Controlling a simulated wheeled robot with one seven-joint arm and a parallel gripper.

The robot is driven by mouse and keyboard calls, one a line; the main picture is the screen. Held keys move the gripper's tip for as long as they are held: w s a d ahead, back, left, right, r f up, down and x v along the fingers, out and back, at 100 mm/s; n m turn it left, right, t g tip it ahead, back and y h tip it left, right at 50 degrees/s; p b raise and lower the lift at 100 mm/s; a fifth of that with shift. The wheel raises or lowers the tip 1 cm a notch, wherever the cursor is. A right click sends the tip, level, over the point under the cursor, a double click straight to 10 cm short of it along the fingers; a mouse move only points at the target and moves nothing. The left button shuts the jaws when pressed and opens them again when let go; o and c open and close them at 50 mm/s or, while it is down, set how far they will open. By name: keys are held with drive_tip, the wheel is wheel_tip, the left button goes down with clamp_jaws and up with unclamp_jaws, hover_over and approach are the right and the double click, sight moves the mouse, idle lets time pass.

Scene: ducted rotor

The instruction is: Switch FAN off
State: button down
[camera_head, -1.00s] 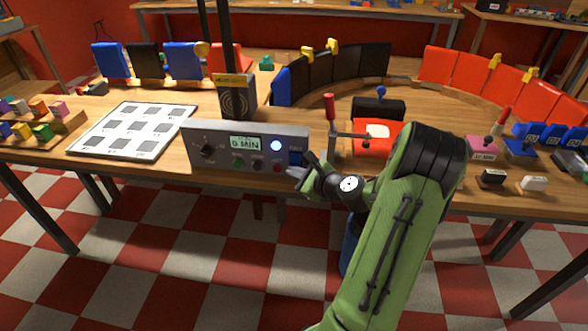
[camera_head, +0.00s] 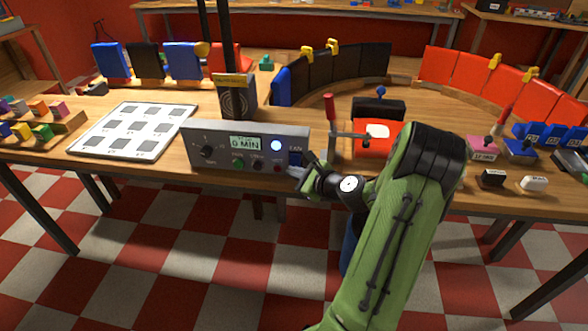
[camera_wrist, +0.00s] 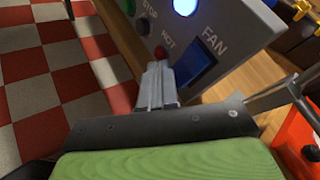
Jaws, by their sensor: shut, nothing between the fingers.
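The grey control panel (camera_head: 220,160) stands at the front edge of the table, its display reading "0 MIN". Its FAN switch (camera_wrist: 193,66) is a dark blue rocker below the FAN label in the wrist view; the head view shows it (camera_head: 295,159) partly behind my gripper. A round lamp (camera_head: 276,145) beside the FAN label glows bluish white; it also shows in the wrist view (camera_wrist: 185,5). My gripper (camera_wrist: 158,75) is shut and empty, its tips in front of the panel between the red HOT light and the rocker. I cannot tell whether the tips touch the panel.
A green button (camera_head: 238,164) and a black STOP button (camera_head: 257,164) sit left of the HOT light. A red-handled clamp (camera_head: 331,125) stands just right of the panel, close to my gripper. A white board (camera_head: 75,148) with grey squares lies on the left.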

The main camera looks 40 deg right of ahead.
drive_tip(key=shift+w+d+f, duration=0.2)
drive_tip(key=shift+w+d, duration=0.05)
drive_tip(key=shift+d, duration=0.05)
drive_tip(key=shift+w+d+f+p, duration=0.2)
drive_tip(key=shift+w+d+p, duration=0.05)
drive_tip(key=shift+d+p, duration=0.1)
idle(0.8)
idle(0.4)
drive_tip(key=shift+s+a+r, duration=0.4)
drive_tip(key=shift+s+a, duration=0.1)
drive_tip(key=shift+a, duration=0.15)
drive_tip(key=s+a+r, duration=0.1)
drive_tip(key=s+a+r+p, duration=0.1)
drive_tip(key=a, duration=0.1)
drive_tip(key=shift+s+a, duration=0.3)
drive_tip(key=shift+s, duration=0.1)
